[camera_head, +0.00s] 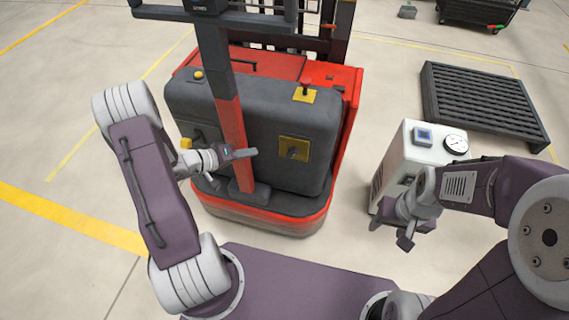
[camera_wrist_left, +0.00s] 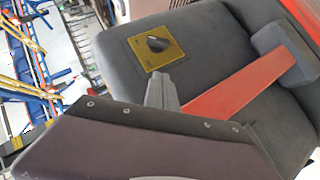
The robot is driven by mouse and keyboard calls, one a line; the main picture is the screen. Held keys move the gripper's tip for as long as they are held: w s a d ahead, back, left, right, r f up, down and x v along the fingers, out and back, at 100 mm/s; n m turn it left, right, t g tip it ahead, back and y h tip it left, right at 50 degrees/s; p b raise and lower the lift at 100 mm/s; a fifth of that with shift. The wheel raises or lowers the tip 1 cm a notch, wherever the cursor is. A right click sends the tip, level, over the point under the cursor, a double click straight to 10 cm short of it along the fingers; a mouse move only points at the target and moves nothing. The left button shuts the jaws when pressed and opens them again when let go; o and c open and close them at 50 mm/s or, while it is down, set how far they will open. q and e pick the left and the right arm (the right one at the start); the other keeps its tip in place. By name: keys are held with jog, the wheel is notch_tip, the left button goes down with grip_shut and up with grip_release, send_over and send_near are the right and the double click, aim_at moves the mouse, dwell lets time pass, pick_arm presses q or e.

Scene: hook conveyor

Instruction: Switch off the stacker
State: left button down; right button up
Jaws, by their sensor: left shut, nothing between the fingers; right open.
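The stacker (camera_head: 255,110), dark grey and red, stands in front of me. Its front carries a yellow plate with a black rotary knob (camera_head: 294,149), which also shows in the left wrist view (camera_wrist_left: 157,44). A red mushroom button (camera_head: 306,84) sits on a yellow plate on its top. My left gripper (camera_head: 250,154) is shut and empty, close to the red post and left of the knob, apart from it. In the left wrist view its grey fingertip (camera_wrist_left: 162,88) shows below the knob's plate. My right gripper (camera_head: 391,232) is open and empty, low at the right.
The stacker's red post (camera_head: 230,125) rises in front of its body, beside my left gripper. A white unit (camera_head: 413,150) with a gauge and small display stands near my right gripper. A dark slatted pallet (camera_head: 480,100) lies behind it. The floor at left is clear.

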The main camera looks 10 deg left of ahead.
pick_arm(q)
jog(key=shift+s+a+r, duration=0.1)
jog(key=shift+a, duration=0.05)
send_near(288, 154)
jog(key=w, duration=0.4)
jog(key=d+f, duration=0.2)
jog(key=shift+w+d, duration=0.1)
jog(key=shift+d, duration=0.25)
jog(key=shift+d+f, duration=0.3)
